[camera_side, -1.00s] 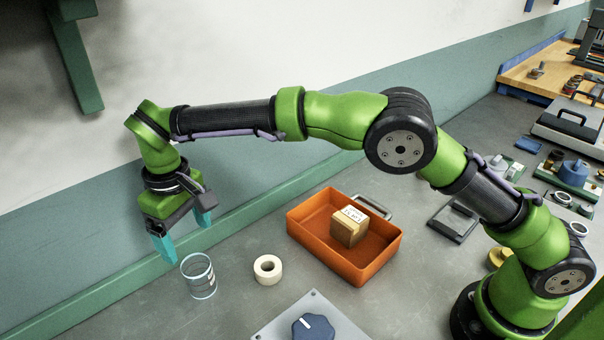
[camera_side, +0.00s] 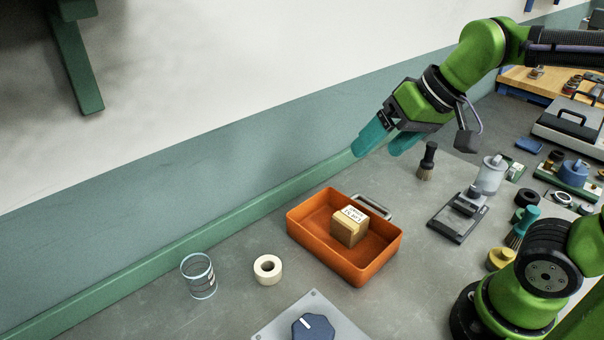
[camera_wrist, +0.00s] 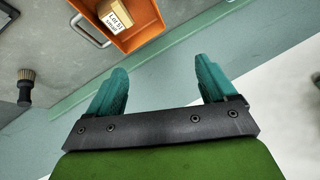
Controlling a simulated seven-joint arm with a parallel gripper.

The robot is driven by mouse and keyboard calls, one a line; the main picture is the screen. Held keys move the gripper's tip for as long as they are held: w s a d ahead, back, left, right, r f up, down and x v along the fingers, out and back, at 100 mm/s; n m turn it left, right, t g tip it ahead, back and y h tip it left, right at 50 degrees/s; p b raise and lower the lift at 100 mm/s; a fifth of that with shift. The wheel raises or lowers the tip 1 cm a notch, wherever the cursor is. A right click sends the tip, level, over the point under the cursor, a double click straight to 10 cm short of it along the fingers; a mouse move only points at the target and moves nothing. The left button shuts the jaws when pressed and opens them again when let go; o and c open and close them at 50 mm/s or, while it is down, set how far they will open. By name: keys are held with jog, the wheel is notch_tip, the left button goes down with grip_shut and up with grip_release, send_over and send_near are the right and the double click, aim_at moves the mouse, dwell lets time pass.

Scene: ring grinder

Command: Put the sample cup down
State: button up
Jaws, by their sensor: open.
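The sample cup (camera_side: 198,277) is a clear, glass-like cup standing upright on the grey bench at the left, left of a white tape roll. It does not show in the wrist view. My gripper (camera_side: 378,143) has teal fingers and is open and empty, raised above the bench near the wall, well to the right of the cup. In the wrist view the two fingers (camera_wrist: 160,85) are spread apart with nothing between them.
An orange tray (camera_side: 372,268) holding a labelled box (camera_side: 349,227) stands mid-bench. The white tape roll (camera_side: 268,269) is left of it. A brush (camera_side: 427,162), a scale-like device (camera_side: 458,215) and several small items stand at the right. A blue knob (camera_side: 313,327) is at the front.

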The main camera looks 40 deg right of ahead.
jog(key=shift+m+t, duration=0.5)
jog(key=shift+m, duration=0.1)
jog(key=s+f, duration=0.1)
jog(key=s+d+f, duration=0.1)
jog(key=s+d, duration=0.1)
jog(key=s, duration=0.1)
jog(key=shift+f, duration=0.4)
